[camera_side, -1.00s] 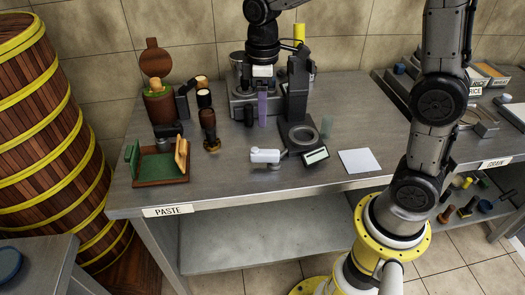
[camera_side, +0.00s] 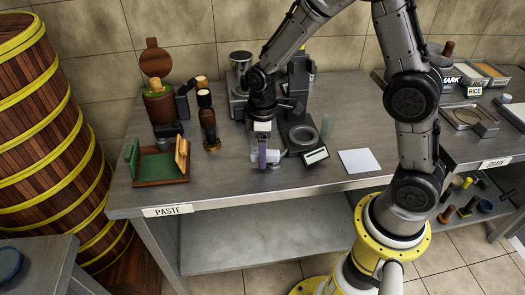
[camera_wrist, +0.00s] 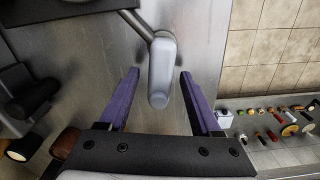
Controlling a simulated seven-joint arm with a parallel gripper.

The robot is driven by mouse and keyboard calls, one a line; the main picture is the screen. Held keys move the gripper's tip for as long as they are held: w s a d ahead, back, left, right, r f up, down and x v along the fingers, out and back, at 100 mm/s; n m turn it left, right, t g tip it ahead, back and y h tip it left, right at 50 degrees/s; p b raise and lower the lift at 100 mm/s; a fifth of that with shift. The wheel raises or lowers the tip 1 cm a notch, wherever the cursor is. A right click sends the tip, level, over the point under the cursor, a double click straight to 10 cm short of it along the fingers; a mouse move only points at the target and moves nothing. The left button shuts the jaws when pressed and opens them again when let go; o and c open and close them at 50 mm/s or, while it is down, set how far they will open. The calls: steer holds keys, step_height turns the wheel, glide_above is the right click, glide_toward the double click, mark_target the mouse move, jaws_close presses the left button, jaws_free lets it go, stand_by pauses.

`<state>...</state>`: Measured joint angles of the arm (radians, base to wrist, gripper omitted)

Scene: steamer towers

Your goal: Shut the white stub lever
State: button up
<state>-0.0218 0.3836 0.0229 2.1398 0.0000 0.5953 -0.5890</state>
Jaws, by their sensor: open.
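The white stub lever (camera_wrist: 161,72) shows in the wrist view as a rounded white handle on a thin metal rod. It lies between the two purple fingers of my gripper (camera_wrist: 158,92), with a gap on each side. My gripper is open. In the side view my gripper (camera_side: 262,156) points down over the white lever (camera_side: 275,155) near the front of the table. The purple finger hides part of the lever there. Whether the fingertips touch it in depth, I cannot tell.
A dark device with a round ring (camera_side: 303,138) and a small display (camera_side: 316,155) stand just right of the lever. A white sheet (camera_side: 360,161) lies further right. A green-and-brown tray (camera_side: 160,167) and a dark brown bottle (camera_side: 208,126) are at left. The table's front edge is close.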

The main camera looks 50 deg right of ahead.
jaws_close()
stand_by(0.4)
steer(key=shift+d+m, duration=0.1)
steer(key=shift+m, duration=0.2)
steer(key=m, duration=0.2)
steer(key=d+m, duration=0.1)
steer(key=shift+w+m, duration=0.25)
steer(key=shift+m, duration=0.05)
steer(key=m, duration=0.1)
steer(key=d+m, duration=0.1)
steer(key=m, duration=0.1)
steer(key=shift+m, duration=0.3)
steer(key=m, duration=0.2)
steer(key=d+m, duration=0.1)
steer(key=m, duration=0.1)
steer(key=shift+s, duration=0.1)
steer(key=shift+s+d+m, duration=0.15)
steer(key=shift+d+m, duration=0.1)
steer(key=shift+m, duration=0.85)
steer(key=shift+s+d+m, duration=0.15)
steer(key=shift+d+m, duration=0.1)
steer(key=shift+m, duration=0.85)
